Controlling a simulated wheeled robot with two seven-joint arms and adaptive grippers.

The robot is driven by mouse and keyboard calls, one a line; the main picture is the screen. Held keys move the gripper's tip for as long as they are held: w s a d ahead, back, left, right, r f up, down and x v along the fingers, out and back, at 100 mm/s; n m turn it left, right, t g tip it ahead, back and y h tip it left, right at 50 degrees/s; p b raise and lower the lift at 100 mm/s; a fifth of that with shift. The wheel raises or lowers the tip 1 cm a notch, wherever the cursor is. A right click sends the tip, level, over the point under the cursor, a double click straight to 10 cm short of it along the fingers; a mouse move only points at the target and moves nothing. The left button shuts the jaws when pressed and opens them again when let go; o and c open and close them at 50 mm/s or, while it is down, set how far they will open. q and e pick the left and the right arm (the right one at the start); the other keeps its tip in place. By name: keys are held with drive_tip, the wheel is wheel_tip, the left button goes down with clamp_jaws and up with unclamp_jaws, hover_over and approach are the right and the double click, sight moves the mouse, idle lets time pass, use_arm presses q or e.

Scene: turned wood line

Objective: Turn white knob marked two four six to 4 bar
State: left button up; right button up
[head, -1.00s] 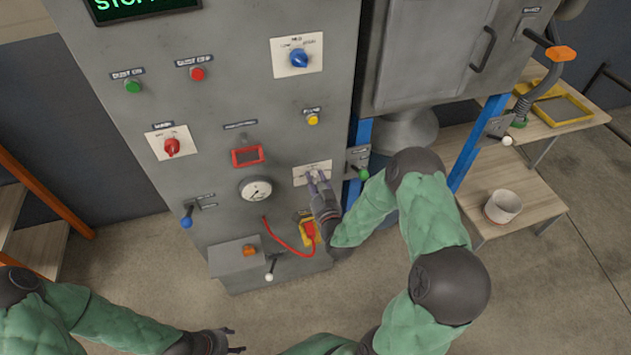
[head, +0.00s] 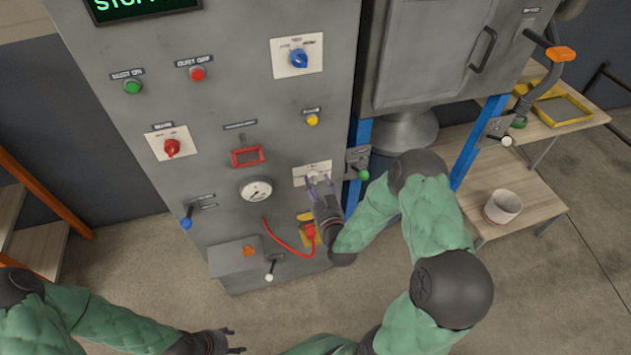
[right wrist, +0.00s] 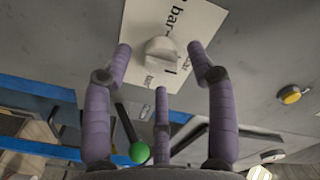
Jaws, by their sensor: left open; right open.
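The white knob (right wrist: 160,54) sits on a white plate (right wrist: 212,18) on the grey panel. Printed "bar" marks show around it, but the numbers are not readable, so I cannot tell its setting. In the head view the plate (head: 300,178) shows on the lower right of the panel. My right gripper (head: 319,180) is open in front of the knob. In the right wrist view its fingers (right wrist: 160,62) stand apart on both sides of the knob, with no clear contact. My left gripper (head: 236,341) is open and empty, low in front of the panel and away from it.
A green-tipped lever (head: 363,174) is close to the right of the plate. A yellow button (head: 312,120) is above. A red cable (head: 284,243) and yellow holder (head: 307,229) are below. A round gauge (head: 256,190) is to the left. Open floor lies in front.

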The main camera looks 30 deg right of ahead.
drive_tip(key=v, duration=1)
drive_tip(key=shift+a, duration=0.1)
drive_tip(key=a+f+n+g+y, duration=0.45)
drive_tip(key=a+f+g, duration=0.5)
drive_tip(key=f, duration=0.55)
drive_tip(key=s+a+f+n+g+y, duration=0.1)
drive_tip(key=s+a+f+g, duration=0.2)
drive_tip(key=s+a+g, duration=0.1)
drive_tip(key=s+a+f+n+g+y, duration=0.2)
drive_tip(key=s+a, duration=0.4)
drive_tip(key=s, duration=0.3)
drive_tip(key=shift+s+a+f+g, duration=0.2)
drive_tip(key=shift+a+f+g, duration=0.1)
drive_tip(key=shift+f+g, duration=0.5)
